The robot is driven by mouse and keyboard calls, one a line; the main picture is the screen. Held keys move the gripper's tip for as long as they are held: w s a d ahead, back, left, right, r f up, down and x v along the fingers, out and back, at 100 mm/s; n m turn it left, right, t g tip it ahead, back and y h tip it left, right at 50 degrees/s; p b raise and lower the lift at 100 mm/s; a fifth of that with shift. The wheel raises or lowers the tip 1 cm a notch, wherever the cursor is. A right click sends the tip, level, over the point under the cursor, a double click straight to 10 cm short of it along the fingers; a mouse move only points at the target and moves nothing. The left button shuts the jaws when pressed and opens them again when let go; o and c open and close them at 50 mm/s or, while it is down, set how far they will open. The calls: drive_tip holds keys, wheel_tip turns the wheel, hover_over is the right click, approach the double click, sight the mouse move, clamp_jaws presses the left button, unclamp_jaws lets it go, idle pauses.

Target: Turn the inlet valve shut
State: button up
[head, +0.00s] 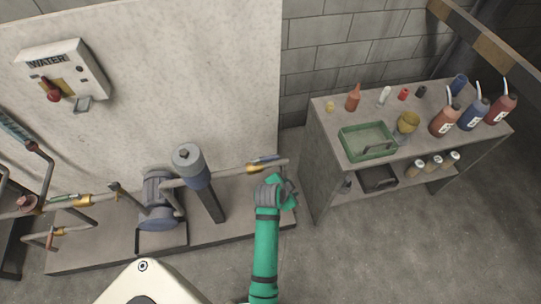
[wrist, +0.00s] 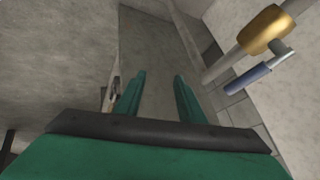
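A brass valve (head: 256,168) with a blue lever (head: 265,159) sits on the pipe at the right end of the pump line. In the wrist view the brass body (wrist: 267,30) and the blue lever (wrist: 248,78) are at the upper right, with the lever roughly along the pipe. My gripper (head: 286,188) is close to this valve, on its near right side, and apart from the lever in the wrist view. The two green fingers (wrist: 159,85) are spread with nothing between them. Other brass valves (head: 84,200) sit on the pipes at the left. I see no label telling which valve is the inlet.
A blue-grey pump (head: 158,200) and an upright cylinder (head: 190,166) stand left of my arm on a low plinth (head: 100,252). A wall box marked WATER (head: 64,75) has a red handle. A bench (head: 330,140) with bottles and a green tray (head: 346,140) stands right. Floor in front is clear.

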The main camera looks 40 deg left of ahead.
wheel_tip(320, 180, up, 6)
drive_tip(key=m+g+h, duration=0.1)
drive_tip(key=m, duration=0.1)
hover_over(272, 156)
drive_tip(key=s+d, duration=0.5)
drive_tip(key=a+r+m+g, duration=0.1)
drive_tip(key=a+r+m, duration=0.1)
drive_tip(key=a+r, duration=0.4)
drive_tip(key=shift+h, duration=0.3)
drive_tip(key=x, duration=1)
drive_tip(key=shift+s+f, duration=0.2)
drive_tip(key=shift+f, duration=0.1)
drive_tip(key=shift+c, duration=0.6)
clamp_jaws()
